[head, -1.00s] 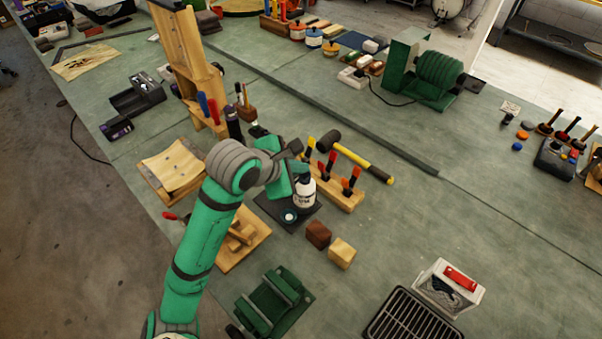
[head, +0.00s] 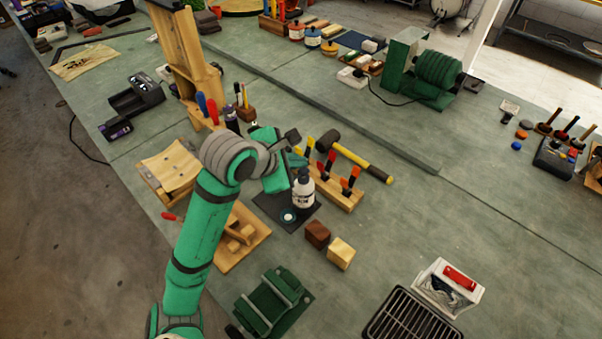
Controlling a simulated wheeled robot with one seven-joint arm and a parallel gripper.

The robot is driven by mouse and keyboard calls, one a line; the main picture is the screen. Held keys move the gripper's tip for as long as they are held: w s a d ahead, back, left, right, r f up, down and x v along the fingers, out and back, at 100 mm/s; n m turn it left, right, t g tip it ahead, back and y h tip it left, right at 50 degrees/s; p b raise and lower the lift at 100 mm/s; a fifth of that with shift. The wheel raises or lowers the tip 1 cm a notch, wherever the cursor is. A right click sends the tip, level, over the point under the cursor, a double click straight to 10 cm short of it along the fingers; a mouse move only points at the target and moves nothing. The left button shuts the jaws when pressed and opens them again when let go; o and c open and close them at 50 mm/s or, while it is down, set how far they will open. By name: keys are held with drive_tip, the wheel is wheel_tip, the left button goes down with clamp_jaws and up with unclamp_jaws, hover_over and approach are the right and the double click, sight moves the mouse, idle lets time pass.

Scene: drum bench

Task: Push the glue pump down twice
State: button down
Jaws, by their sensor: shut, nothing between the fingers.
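The glue bottle (head: 303,194) is white with a dark label and stands upright on a dark mat (head: 270,207). Its dark pump top (head: 303,173) shows just right of my wrist. My gripper (head: 297,160) is shut and empty, close to the pump top and slightly above it in the picture. My wrist hides part of the gripper, and I cannot tell whether it touches the pump. A small round pale dish (head: 288,215) sits on the mat in front of the bottle.
A wooden rack of red- and orange-handled tools (head: 340,192) stands close right of the bottle, with a yellow-handled mallet (head: 360,160) behind. Dark (head: 317,234) and light (head: 341,252) wooden blocks lie in front.

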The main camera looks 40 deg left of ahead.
sight(302, 172)
drive_tip(key=shift+w+d+r, duration=0.1)
drive_tip(key=shift+d+r, duration=0.05)
drive_tip(key=shift+r, duration=0.95)
drive_tip(key=shift+w+d+r, duration=0.1)
drive_tip(key=shift+r, duration=1)
drive_tip(key=shift+w+r, duration=0.1)
drive_tip(key=shift+r, duration=0.1)
drive_tip(key=shift+w, duration=0.1)
drive_tip(key=shift+d, duration=0.15)
drive_tip(key=shift+s+a, duration=0.35)
drive_tip(key=shift+s, duration=0.05)
drive_tip(key=shift+w+d, duration=0.15)
drive_tip(key=shift+d, duration=0.05)
drive_tip(key=shift+w, duration=0.25)
